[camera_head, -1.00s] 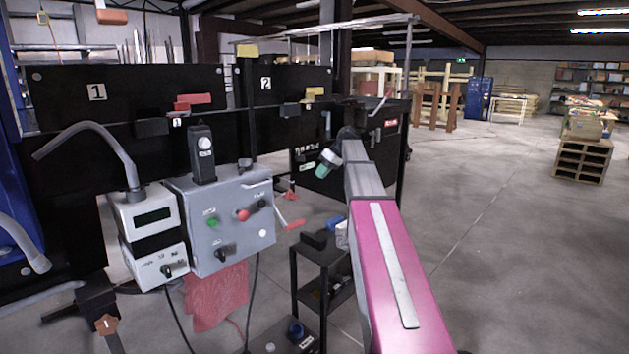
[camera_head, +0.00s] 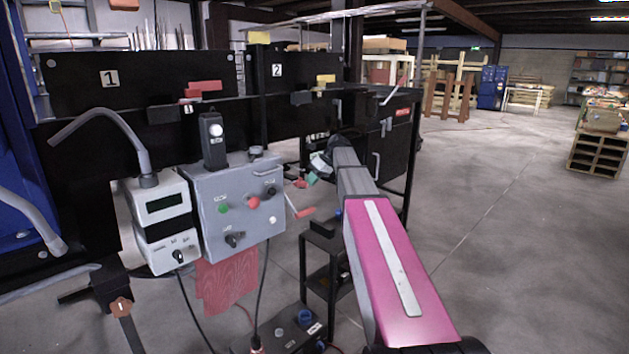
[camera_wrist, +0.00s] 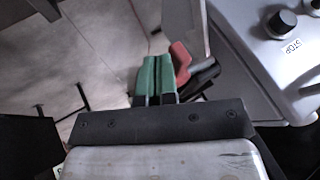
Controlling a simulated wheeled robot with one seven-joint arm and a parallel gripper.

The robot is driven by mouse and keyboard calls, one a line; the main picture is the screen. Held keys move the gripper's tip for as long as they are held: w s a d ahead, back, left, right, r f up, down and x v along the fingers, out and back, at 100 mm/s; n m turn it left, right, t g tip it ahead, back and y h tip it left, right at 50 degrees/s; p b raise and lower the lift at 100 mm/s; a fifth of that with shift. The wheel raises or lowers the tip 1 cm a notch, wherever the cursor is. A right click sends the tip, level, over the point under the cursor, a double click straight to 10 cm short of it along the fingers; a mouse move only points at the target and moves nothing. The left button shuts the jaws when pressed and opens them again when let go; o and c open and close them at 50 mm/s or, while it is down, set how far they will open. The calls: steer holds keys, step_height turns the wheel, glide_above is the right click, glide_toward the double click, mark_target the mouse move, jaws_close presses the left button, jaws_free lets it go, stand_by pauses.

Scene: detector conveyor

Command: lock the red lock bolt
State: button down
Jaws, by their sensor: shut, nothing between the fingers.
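A red-handled lever (camera_head: 303,212) sticks out from the right side of the grey control box (camera_head: 205,200). My gripper (camera_head: 313,178), with green fingers, is up and right of that lever in the head view. In the wrist view my gripper (camera_wrist: 155,78) is shut and empty. A red piece (camera_wrist: 180,60) shows just right of its fingertips there; I cannot tell whether they touch.
A yellow bar (camera_head: 325,79) sits on the panel marked 2. The box's STOP button (camera_wrist: 283,24) is right of the fingers in the wrist view. A small black stand (camera_head: 320,270) is below my arm. The floor to the right is open.

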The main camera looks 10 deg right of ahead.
mark_target(305, 182)
steer(key=shift+a, duration=0.1)
steer(key=shift+s+a, duration=0.9)
steer(key=shift+a, duration=0.3)
